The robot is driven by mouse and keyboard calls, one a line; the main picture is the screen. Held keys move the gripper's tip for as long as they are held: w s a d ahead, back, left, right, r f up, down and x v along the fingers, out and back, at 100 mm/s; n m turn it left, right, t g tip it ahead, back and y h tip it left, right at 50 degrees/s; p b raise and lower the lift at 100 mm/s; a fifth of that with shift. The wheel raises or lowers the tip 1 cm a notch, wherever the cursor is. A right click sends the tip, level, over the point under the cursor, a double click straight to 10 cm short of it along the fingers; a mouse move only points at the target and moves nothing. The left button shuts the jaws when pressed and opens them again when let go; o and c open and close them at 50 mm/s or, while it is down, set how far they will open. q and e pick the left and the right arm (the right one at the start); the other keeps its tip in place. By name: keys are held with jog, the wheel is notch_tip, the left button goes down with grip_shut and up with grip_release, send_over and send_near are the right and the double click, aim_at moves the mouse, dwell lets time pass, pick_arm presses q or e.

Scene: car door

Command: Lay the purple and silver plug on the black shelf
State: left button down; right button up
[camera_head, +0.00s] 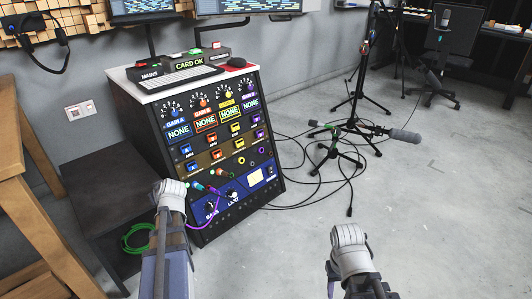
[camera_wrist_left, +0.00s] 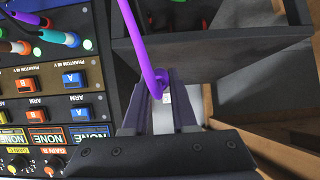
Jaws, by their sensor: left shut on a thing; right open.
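My left gripper (camera_wrist_left: 160,98) is shut on the plug (camera_wrist_left: 164,84), and the purple cable (camera_wrist_left: 143,45) runs up from between its fingers. Little of the plug's silver shows. In the head view my left arm covers this gripper, and the purple cable (camera_head: 219,215) runs from the rack to behind it. The black shelf (camera_head: 100,172) is a low dark unit left of the rack. It also shows beyond my fingers in the left wrist view (camera_wrist_left: 225,48). My right gripper (camera_head: 350,245) is open and empty over the floor, well right of the rack.
The rack (camera_head: 215,130) with knobs, buttons and coloured plugs stands right beside the shelf. A green cable coil (camera_head: 137,238) lies low in the shelf. A wooden frame (camera_head: 35,190) stands at left. Microphone stands (camera_head: 350,140) and loose black cables occupy the floor behind at right.

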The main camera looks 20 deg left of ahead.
pick_arm(q)
jog(key=shift+w+a+f, duration=0.1)
jog(key=shift+w+a, duration=0.65)
jog(key=shift+a, duration=0.6)
jog(key=shift+w+a+f, duration=0.1)
jog(key=shift+w+a, duration=0.65)
jog(key=shift+a, duration=0.6)
jog(key=shift+w+a+f, duration=0.1)
jog(key=shift+w+a, duration=0.65)
jog(key=shift+a, duration=0.6)
jog(key=shift+f+b, duration=1.75)
jog(key=shift+b, duration=0.25)
jog(key=c, duration=0.6)
grip_release()
jog(key=shift+c, duration=0.2)
jog(key=p+v, duration=0.5)
jog(key=v, duration=0.3)
